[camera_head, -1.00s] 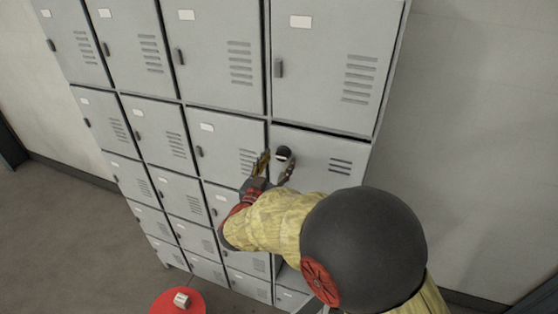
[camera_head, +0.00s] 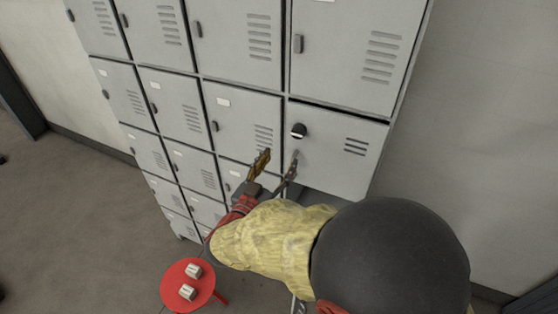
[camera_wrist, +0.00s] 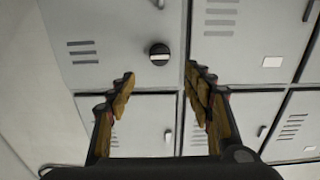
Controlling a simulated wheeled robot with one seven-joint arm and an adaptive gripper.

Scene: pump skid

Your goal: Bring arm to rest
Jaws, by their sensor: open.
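My gripper (camera_head: 277,168) is open and empty in front of the grey lockers, just below and left of a round dark knob (camera_head: 298,131). The knob sits on a grey locker door (camera_head: 335,150) in the right column; the door's lower edge stands out from the cabinet, with a dark gap beneath. In the wrist view, both fingers of my gripper (camera_wrist: 158,90) are spread wide with nothing between them. The knob (camera_wrist: 159,54) shows there beyond the fingertips, apart from them. My yellow-sleeved arm reaches in from the lower right and hides part of the lower lockers.
The grey locker cabinet (camera_head: 243,121) fills the middle. A red round stool (camera_head: 172,291) with two small pale blocks (camera_head: 190,282) on it stands at lower left. Open floor (camera_head: 80,215) lies left of the cabinet. A bare wall (camera_head: 490,140) is at right.

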